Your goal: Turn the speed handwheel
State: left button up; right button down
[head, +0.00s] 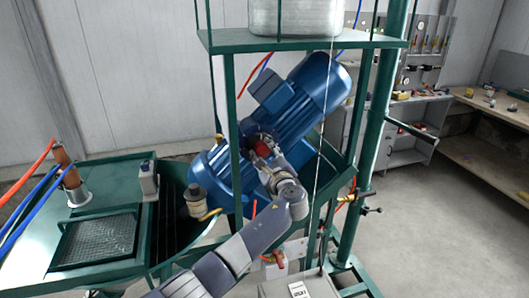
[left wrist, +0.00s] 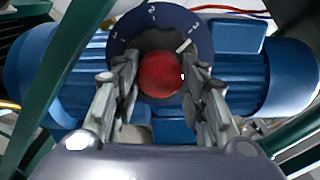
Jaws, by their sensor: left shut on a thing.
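The speed handwheel shows in the left wrist view as a round red knob (left wrist: 160,75) in front of a dark blue dial (left wrist: 122,27) with white numbers and marks. My left gripper (left wrist: 161,82) is shut on the red knob, one finger on each side of it. In the head view my left arm reaches up from the bottom to the blue motor (head: 311,97), and a bit of red (head: 262,149) shows at the gripper. The fingers hide the knob's sides, and the head view hides most of the dial. My right gripper is in neither view.
A green frame (head: 232,140) stands around the motor, with a post close to my left arm. A green bench with a mesh tray (head: 97,238) is at the left. Shelves with tools and a wooden bench (head: 495,115) stand at the back right. The floor at right is clear.

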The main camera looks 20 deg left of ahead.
pick_arm(q)
jog(key=shift+f, duration=0.1)
jog(key=o, duration=1.1)
jog(key=shift+c, duration=0.2)
jog(key=v, duration=1.2)
